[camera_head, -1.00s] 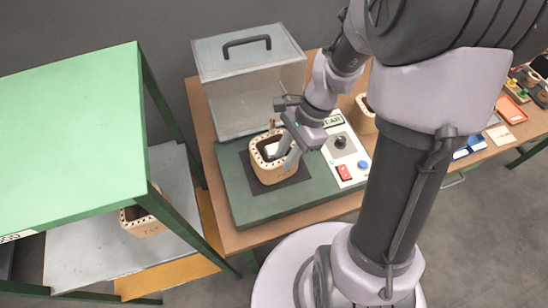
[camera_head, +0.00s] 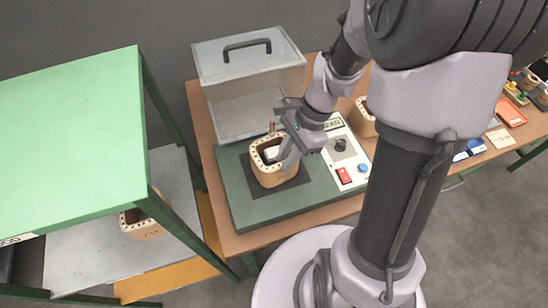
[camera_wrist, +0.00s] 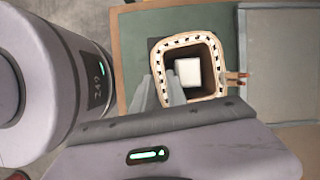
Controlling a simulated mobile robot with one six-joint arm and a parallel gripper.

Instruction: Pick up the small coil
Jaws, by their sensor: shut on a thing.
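The small coil (camera_head: 273,172) is a tan, square ring with rounded corners and a row of dark holes along its rim. It stands on the dark pad of the green test base on the wooden table. In the wrist view the coil (camera_wrist: 210,97) surrounds a white block (camera_wrist: 187,72) in its hollow. My gripper (camera_head: 284,160) reaches down at the coil's right side, and in the wrist view its fingers (camera_wrist: 158,90) are shut on the coil's near wall. I cannot tell whether the coil is lifted off the pad.
A clear box with a black handle (camera_head: 246,44) stands behind the coil. A panel with a red switch (camera_head: 344,175) and a blue button (camera_head: 363,168) is to the right. Other coils stand behind my arm (camera_head: 363,120) and on the left shelf (camera_head: 140,225) under a green top (camera_head: 70,130).

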